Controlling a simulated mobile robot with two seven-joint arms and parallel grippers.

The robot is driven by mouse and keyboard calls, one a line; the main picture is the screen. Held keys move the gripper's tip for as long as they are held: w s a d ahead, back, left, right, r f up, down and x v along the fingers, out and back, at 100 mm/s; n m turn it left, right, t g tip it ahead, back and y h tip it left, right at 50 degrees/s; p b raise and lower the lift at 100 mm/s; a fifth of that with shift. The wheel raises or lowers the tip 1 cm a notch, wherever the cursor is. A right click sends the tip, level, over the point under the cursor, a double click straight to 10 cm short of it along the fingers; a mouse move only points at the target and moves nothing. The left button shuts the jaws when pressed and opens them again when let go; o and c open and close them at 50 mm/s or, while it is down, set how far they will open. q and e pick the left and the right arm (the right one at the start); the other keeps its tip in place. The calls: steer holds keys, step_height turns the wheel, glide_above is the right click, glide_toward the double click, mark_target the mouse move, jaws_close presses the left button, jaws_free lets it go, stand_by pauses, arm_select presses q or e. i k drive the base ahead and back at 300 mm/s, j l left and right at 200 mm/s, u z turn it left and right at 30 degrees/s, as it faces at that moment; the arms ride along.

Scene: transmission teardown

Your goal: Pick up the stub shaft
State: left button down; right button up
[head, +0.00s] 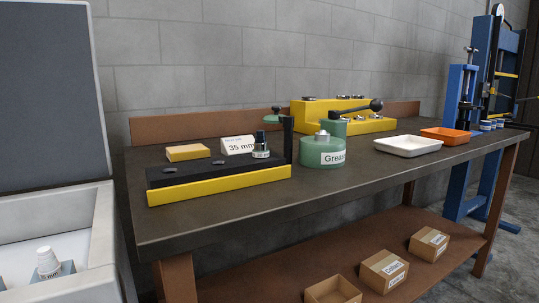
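No part is clearly marked as the stub shaft. A pale stepped cylinder with a partly readable label (48,262) stands upright on a grey block inside the open white chest at lower left. A small dark upright cylinder with a pale labelled base (261,146) stands at the right end of the black and yellow fixture (218,182) on the bench. I cannot tell whether either is the stub shaft. Neither gripper is in view.
The dark workbench (240,212) holds a green grease pot (323,155), a "35 mm" card (238,145), a yellow block (188,153), a yellow rack (340,113), a white tray (408,146) and an orange tray (445,135). Cardboard boxes (384,270) sit on the lower shelf. The bench front is clear.

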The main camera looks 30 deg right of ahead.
mark_target(49, 268)
steer(key=k+l+u, duration=0.2)
steer(key=l, duration=0.15)
steer(key=k+l+u, duration=0.15)
steer(key=l, duration=0.25)
steer(key=k+l+u, duration=0.2)
steer(key=l, duration=0.15)
steer(key=i, duration=0.1)
